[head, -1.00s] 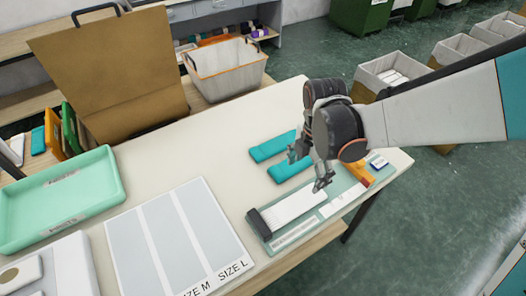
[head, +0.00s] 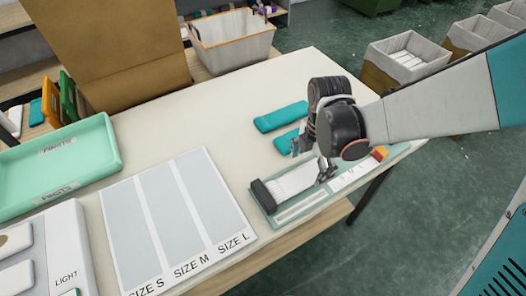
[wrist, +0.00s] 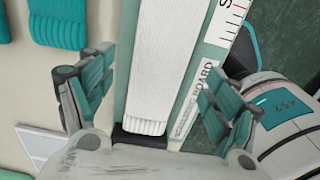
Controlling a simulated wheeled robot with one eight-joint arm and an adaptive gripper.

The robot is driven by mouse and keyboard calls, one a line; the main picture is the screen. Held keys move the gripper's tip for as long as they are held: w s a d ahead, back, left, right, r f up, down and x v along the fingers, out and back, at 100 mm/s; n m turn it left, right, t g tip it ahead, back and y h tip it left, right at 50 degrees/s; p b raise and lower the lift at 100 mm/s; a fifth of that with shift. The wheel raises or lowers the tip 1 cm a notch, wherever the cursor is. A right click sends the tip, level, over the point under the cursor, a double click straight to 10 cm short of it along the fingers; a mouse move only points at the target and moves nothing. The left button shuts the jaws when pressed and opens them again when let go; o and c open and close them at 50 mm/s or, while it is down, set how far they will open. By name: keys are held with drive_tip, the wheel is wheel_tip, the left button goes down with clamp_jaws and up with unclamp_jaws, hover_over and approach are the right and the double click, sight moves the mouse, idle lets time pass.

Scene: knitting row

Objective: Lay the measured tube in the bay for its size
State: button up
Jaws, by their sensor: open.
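The white ribbed tube (head: 293,181) lies flat on the green measuring board (head: 330,198), one end by the board's black end block (head: 263,195). In the wrist view the tube (wrist: 160,60) runs lengthwise between my spread fingers. My gripper (head: 315,160) is open above the tube, one finger to each side; contact cannot be told. The grey bay mat (head: 150,183) lies to the left, with bays marked SIZE S (head: 137,225), SIZE M (head: 176,205) and SIZE L (head: 210,190), all empty. The scale's reading at the tube's far end is not legible.
Teal folded tubes (head: 281,116) lie just behind the board. A mint tray (head: 60,165) and a white box marked LIGHT (head: 65,235) stand at the left. A brown board (head: 110,50) and a basket (head: 232,40) stand behind. The table's middle is clear.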

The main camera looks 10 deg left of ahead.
sight(309, 172)
wheel_tip(309, 172, down, 3)
drive_tip(key=shift+f+b, duration=0.2)
drive_tip(key=shift+b, duration=0.7)
drive_tip(key=shift+c, duration=0.6)
drive_tip(key=c, duration=0.8)
drive_tip(key=shift+r, duration=0.1)
drive_tip(key=shift+c, duration=0.2)
